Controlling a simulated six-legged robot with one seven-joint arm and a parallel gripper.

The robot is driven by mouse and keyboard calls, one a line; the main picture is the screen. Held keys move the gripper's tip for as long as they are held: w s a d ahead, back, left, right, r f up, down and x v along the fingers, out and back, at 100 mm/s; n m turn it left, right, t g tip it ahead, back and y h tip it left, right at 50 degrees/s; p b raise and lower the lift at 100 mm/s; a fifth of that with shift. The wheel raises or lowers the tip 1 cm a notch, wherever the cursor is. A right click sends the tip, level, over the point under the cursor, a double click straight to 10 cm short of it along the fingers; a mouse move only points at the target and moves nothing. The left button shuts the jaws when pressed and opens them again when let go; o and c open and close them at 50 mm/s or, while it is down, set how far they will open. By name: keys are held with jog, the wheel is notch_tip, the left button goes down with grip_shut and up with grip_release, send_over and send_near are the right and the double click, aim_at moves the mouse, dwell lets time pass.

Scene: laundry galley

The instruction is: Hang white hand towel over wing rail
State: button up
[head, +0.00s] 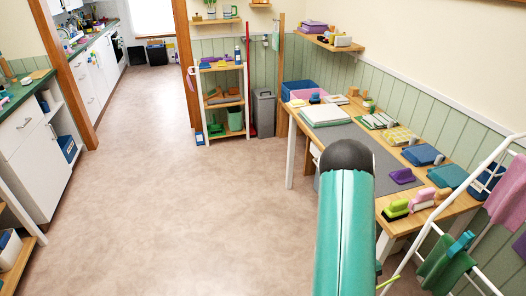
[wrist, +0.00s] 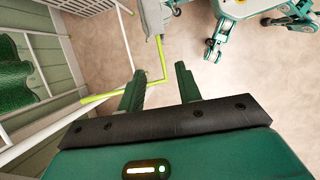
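In the wrist view a pale grey-white cloth (wrist: 152,18), which looks like the white hand towel, hangs at the yellow-green wing rail (wrist: 163,62) and covers part of it. Its upper end is cut off by the picture's edge. My gripper (wrist: 158,82) has its two green fingers spread apart with bare floor showing between them. It is empty and lies just short of the rail and the cloth. In the head view my arm hides the middle of the scene; my gripper and the towel do not show there. A bit of the yellow-green rail (head: 392,281) shows beside my arm.
The white drying rack (head: 425,238) stands at the right, with a green cloth (head: 446,266) and a pink cloth (head: 507,190). A work table (head: 462,206) with folded cloths and brushes runs along the wall. The floor (head: 160,190) to the left is clear.

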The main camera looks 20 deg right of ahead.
jog(key=shift+w+r, duration=0.25)
jog(key=shift+r, duration=0.45)
